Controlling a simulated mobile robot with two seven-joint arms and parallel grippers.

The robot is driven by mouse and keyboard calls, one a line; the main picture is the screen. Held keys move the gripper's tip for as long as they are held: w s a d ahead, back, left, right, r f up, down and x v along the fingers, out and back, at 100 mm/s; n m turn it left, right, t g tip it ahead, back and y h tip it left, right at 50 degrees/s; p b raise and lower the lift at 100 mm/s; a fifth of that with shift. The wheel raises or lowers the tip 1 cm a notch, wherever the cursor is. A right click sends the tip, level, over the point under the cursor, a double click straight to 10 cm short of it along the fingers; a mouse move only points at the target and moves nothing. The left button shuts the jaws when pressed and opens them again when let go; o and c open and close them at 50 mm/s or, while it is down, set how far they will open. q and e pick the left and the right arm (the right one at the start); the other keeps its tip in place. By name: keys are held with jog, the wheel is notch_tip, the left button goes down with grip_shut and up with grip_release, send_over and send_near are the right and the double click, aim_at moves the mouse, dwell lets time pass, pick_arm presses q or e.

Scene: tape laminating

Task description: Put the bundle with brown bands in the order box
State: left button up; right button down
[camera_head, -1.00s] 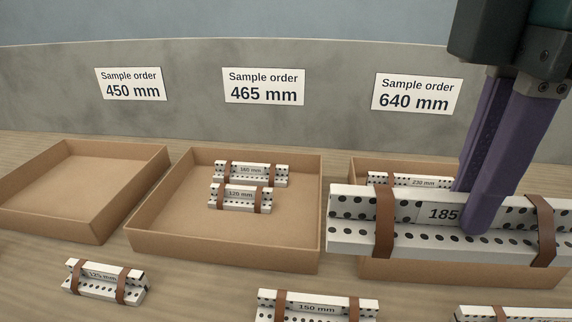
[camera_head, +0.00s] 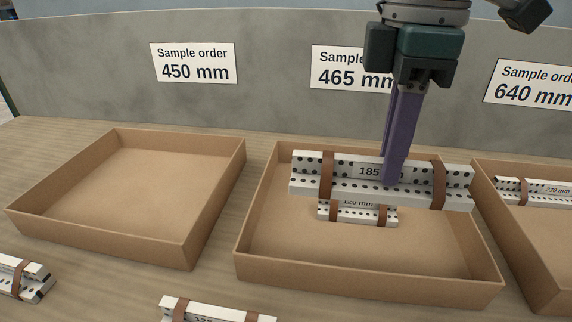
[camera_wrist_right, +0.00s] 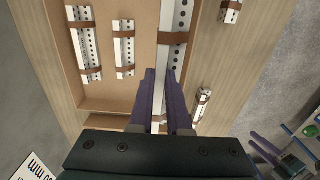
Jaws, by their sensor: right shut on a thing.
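The white perforated bundle labelled 185 (camera_head: 415,192), with two brown bands, is held by my right gripper (camera_head: 392,180). The gripper's purple fingers are shut on its middle. The bundle hangs level over the middle box (camera_head: 365,284), below the 465 mm sign (camera_head: 345,75). Under and in front of it, a shorter 120 mm bundle (camera_head: 358,215) lies in that box, partly hidden. The wrist view shows the held bundle (camera_wrist_right: 178,18) alongside the 120 mm bundle (camera_wrist_right: 123,48) and a longer banded one (camera_wrist_right: 85,45).
The left box (camera_head: 120,185), below the 450 mm sign (camera_head: 193,64), is empty. The right box (camera_head: 520,240) holds a 230 mm bundle (camera_head: 550,190). Other banded bundles lie on the table in front, such as one at far left (camera_head: 18,278) and one at the bottom (camera_head: 215,310).

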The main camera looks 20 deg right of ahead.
notch_tip(320, 180, down, 11)
jog(key=b, duration=0.2)
jog(key=shift+f+b, duration=0.1)
jog(key=shift+b, duration=0.25)
jog(key=shift+f, duration=0.15)
jog(key=shift+a+f, duration=0.1)
jog(key=c, duration=0.9)
grip_release()
notch_tip(320, 180, up, 11)
jog(key=p, duration=0.3)
jog(key=shift+w, duration=0.1)
jog(key=shift+r, duration=0.65)
